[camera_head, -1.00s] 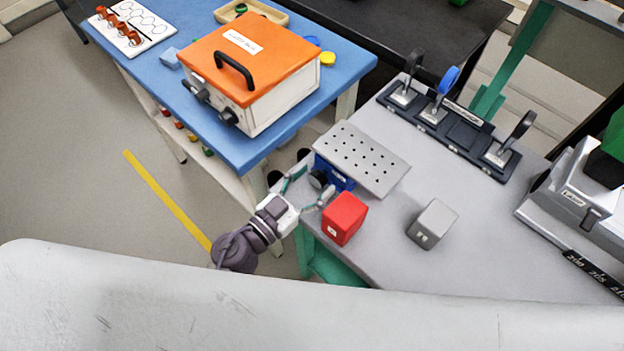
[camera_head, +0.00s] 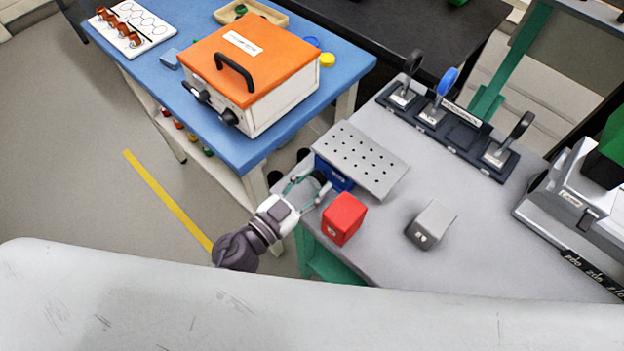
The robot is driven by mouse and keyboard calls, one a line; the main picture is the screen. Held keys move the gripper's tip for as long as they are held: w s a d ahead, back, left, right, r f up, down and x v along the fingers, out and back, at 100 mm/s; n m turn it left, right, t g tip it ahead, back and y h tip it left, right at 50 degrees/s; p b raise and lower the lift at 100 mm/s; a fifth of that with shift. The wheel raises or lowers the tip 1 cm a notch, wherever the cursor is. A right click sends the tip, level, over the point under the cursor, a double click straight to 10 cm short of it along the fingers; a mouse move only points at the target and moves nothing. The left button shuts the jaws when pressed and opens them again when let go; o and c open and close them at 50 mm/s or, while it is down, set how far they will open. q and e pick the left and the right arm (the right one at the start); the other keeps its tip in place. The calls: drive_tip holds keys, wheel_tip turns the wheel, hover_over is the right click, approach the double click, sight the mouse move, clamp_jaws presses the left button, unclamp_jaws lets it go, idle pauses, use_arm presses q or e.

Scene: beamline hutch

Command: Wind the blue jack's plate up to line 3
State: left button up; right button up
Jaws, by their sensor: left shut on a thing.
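The blue jack (camera_head: 334,175) stands at the left edge of the grey table, under its grey perforated plate (camera_head: 361,160). The plate hides most of the jack, and I cannot make out any numbered lines beside it. My left gripper (camera_head: 312,186) reaches in from the lower left and is shut on the jack's dark knob (camera_head: 316,179), on the side facing me. The fingers partly cover the knob. My right gripper is not in view.
A red block (camera_head: 344,219) stands close to the right of my left gripper. A grey block (camera_head: 431,225) is farther right. A dark rack (camera_head: 447,130) with upright holders lines the back. An orange-lidded box (camera_head: 250,70) sits on the blue table.

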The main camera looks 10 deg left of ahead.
use_arm(q)
drive_tip(key=m, duration=0.4)
drive_tip(key=shift+f+m, duration=0.1)
drive_tip(key=shift+m, duration=0.5)
drive_tip(key=o, duration=1.1)
drive_tip(key=shift+s, duration=0.1)
drive_tip(key=shift+o, duration=0.2)
drive_tip(key=shift+f, duration=0.1)
